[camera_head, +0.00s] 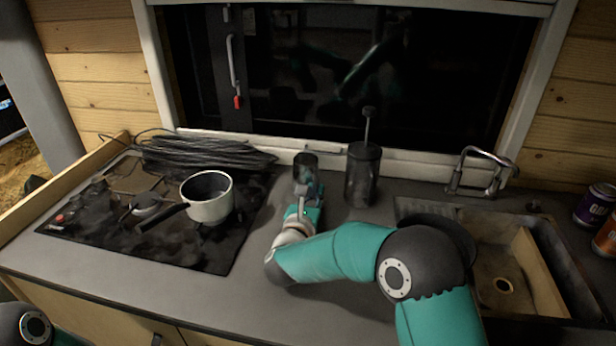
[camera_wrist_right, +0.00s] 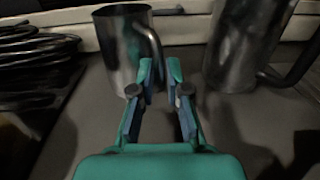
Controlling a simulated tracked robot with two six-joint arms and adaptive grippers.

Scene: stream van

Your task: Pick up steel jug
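The steel jug (camera_head: 305,166) is a dark metal cup with a side handle, upright at the back of the counter, beyond my right gripper. It also shows in the right wrist view (camera_wrist_right: 118,50), its handle facing me. My right gripper (camera_wrist_right: 159,70) has its fingertips close together, one on each side of the handle, and looks shut on it. In the head view the right gripper (camera_head: 306,190) hides the jug's lower part. My left gripper is out of view.
A dark French press (camera_head: 362,176) stands close to the right of the jug. A pot (camera_head: 208,197) sits on the stove (camera_head: 190,245) at left, with coiled cable (camera_head: 205,152) behind. A tap (camera_head: 482,172), a sink (camera_head: 505,285) and cans (camera_head: 594,205) are at right.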

